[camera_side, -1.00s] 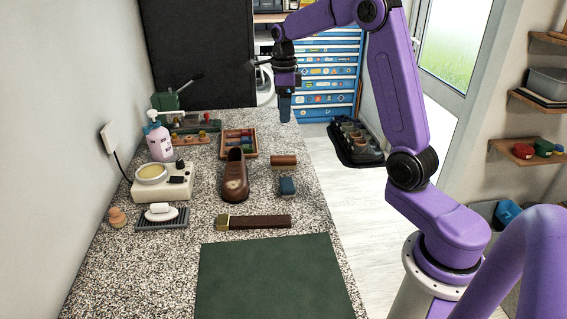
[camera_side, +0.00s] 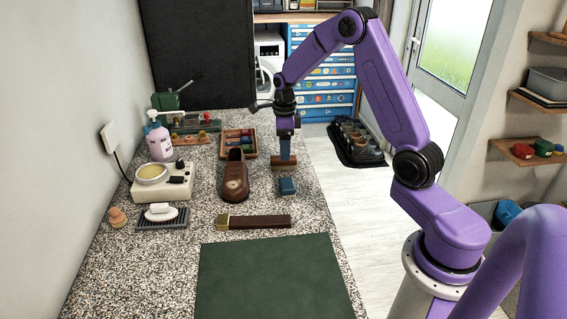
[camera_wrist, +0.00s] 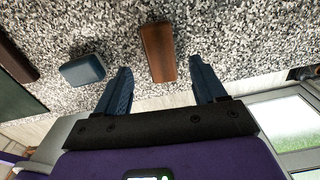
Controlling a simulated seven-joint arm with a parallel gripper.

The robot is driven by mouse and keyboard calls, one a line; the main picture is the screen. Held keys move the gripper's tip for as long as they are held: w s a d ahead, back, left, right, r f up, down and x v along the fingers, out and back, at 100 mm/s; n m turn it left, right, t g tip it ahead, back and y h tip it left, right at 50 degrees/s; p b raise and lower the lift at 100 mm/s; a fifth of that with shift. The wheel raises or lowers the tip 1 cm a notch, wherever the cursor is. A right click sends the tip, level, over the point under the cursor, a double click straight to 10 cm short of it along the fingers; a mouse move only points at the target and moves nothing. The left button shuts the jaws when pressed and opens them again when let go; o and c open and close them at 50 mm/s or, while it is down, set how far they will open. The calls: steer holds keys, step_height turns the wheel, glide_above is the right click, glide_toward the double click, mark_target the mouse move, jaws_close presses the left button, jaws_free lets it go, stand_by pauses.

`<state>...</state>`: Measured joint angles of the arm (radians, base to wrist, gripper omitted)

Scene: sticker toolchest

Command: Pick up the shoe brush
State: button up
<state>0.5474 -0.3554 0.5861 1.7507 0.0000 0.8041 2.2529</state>
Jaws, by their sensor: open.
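The shoe brush (camera_side: 291,164) is a brown wooden block lying on the speckled counter, right of the brown shoe. It also shows in the wrist view (camera_wrist: 158,50), at the top middle. My gripper (camera_side: 284,157) is pointing down over the brush, its fingers partly hiding it in the side view. In the wrist view my gripper (camera_wrist: 162,70) has its two blue fingers apart, one on each side of the brush's near end, with gaps on both sides. Nothing is held. The exact height of the fingertips above the counter is hard to tell.
A blue block (camera_side: 287,186) lies just in front of the brush, close to one finger in the wrist view (camera_wrist: 82,70). The brown shoe (camera_side: 235,178), a tray of coloured pieces (camera_side: 252,156) and a brown strap (camera_side: 262,222) are nearby. The green mat (camera_side: 275,280) is bare.

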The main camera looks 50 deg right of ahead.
step_height(320, 180, down, 5)
steer(key=shift+w, duration=0.15)
steer(key=c, duration=1.1)
steer(key=shift+o, duration=0.2)
steer(key=shift+r, duration=0.1)
